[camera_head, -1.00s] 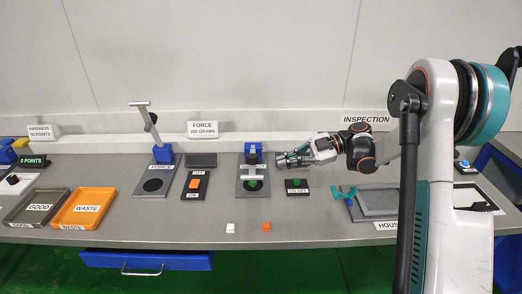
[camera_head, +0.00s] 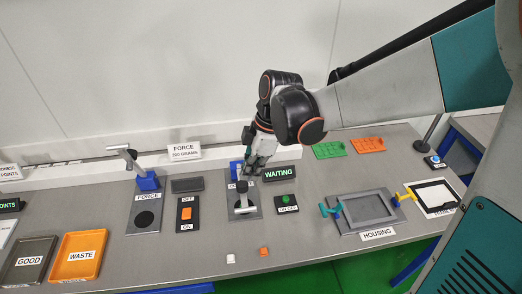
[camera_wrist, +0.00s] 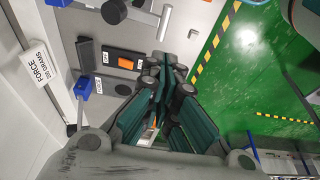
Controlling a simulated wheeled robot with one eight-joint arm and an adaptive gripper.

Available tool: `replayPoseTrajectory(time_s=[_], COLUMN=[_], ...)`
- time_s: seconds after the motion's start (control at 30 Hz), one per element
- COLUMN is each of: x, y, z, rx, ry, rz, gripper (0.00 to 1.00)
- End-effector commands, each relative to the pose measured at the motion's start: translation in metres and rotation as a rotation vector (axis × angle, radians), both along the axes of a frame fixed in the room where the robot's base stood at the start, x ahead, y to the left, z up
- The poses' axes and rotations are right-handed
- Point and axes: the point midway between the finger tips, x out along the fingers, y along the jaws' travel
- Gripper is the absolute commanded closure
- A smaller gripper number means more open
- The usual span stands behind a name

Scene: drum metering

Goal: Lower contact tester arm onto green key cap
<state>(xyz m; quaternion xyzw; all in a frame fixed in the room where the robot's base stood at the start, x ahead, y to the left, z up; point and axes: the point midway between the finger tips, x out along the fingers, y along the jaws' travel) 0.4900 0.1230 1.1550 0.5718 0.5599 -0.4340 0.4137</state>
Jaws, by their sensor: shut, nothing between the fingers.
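The contact tester stands mid-table in the head view, with a blue post (camera_head: 235,171) at the back of a grey base plate (camera_head: 249,216). Its pale arm (camera_head: 243,203) now lies forward over the plate, with a crossbar at its front end. The green key cap cannot be made out; the arm appears to cover its place, so contact is not visible. My gripper (camera_head: 249,172) is shut and empty, just behind and right of the arm, by the blue post.
A display reading WAITING (camera_head: 278,173) and an ON/OFF box with a green button (camera_head: 285,201) stand right of the tester. The force tester (camera_head: 147,181) and orange switch (camera_head: 186,213) are left. A white cap (camera_head: 230,258) and orange cap (camera_head: 263,252) lie in front.

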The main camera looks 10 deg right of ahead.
Motion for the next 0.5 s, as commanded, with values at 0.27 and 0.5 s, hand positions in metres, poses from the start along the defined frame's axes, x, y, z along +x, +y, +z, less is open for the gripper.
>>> replayPoseTrajectory(time_s=[0.27,0.5], x=[0.000,0.000], y=[0.014,0.027], z=[-0.049,-0.094], rx=[0.002,0.003], ry=[0.000,0.001], rz=[0.002,0.002], gripper=[1.00,1.00])
